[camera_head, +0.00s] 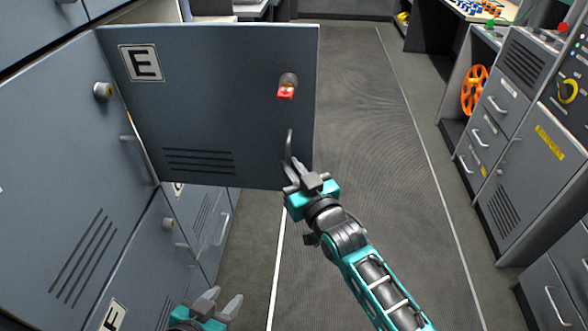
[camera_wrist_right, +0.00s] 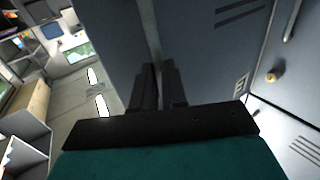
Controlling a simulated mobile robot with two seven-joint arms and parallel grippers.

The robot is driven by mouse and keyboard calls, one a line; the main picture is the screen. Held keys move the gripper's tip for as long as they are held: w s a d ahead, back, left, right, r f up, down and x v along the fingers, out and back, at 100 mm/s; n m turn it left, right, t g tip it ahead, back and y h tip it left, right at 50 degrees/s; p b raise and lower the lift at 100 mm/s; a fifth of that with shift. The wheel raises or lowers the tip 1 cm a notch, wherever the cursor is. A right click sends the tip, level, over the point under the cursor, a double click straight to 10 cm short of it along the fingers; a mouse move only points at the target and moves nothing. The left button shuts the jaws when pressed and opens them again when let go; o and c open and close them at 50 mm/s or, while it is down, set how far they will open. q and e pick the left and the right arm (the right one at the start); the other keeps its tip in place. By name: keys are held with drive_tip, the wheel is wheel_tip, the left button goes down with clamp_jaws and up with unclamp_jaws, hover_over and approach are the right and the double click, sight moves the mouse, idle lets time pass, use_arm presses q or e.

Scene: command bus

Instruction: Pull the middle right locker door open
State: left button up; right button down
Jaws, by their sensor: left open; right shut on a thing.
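The grey locker door marked E (camera_head: 215,105) stands swung wide open from the locker bank, with a red-tagged lock (camera_head: 287,86) near its free edge. Its curved handle (camera_head: 290,148) is low near that edge. My right gripper (camera_head: 299,172) is shut on this handle; the fingers partly hide it. My left gripper (camera_head: 220,300) is open and empty at the bottom, in front of the lower lockers.
Closed grey locker doors (camera_head: 55,170) line the left, one marked F (camera_head: 112,316) at the bottom. The dark ribbed floor aisle (camera_head: 380,150) is clear. Grey drawer cabinets (camera_head: 520,130) and an orange wheel (camera_head: 473,90) stand along the right.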

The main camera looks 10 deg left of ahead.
drive_tip(key=c, duration=1.6)
unclamp_jaws()
drive_tip(key=shift+s+a+y, duration=0.3)
drive_tip(key=shift+s+a, duration=0.1)
drive_tip(key=shift+a, duration=0.4)
drive_tip(key=o, duration=0.4)
drive_tip(key=shift+a, duration=0.25)
drive_tip(key=shift+o, duration=0.2)
drive_tip(key=shift+d, duration=0.1)
drive_tip(key=shift+w+d, duration=0.1)
drive_tip(key=p+v, duration=0.1)
drive_tip(key=v, duration=1.2)
drive_tip(key=shift+r, duration=0.2)
drive_tip(key=s+d+f+m+g+h, duration=0.2)
drive_tip(key=s+d+f+h, duration=0.2)
drive_tip(key=d+f, duration=0.3)
drive_tip(key=s+d+f+m+g+h, duration=0.2)
drive_tip(key=s+d+f+h, duration=0.2)
drive_tip(key=s+d+f, duration=0.3)
drive_tip(key=d, duration=0.4)
drive_tip(key=shift+s+d+f+h, duration=0.2)
drive_tip(key=shift+s+h, duration=0.1)
drive_tip(key=shift+s, duration=0.05)
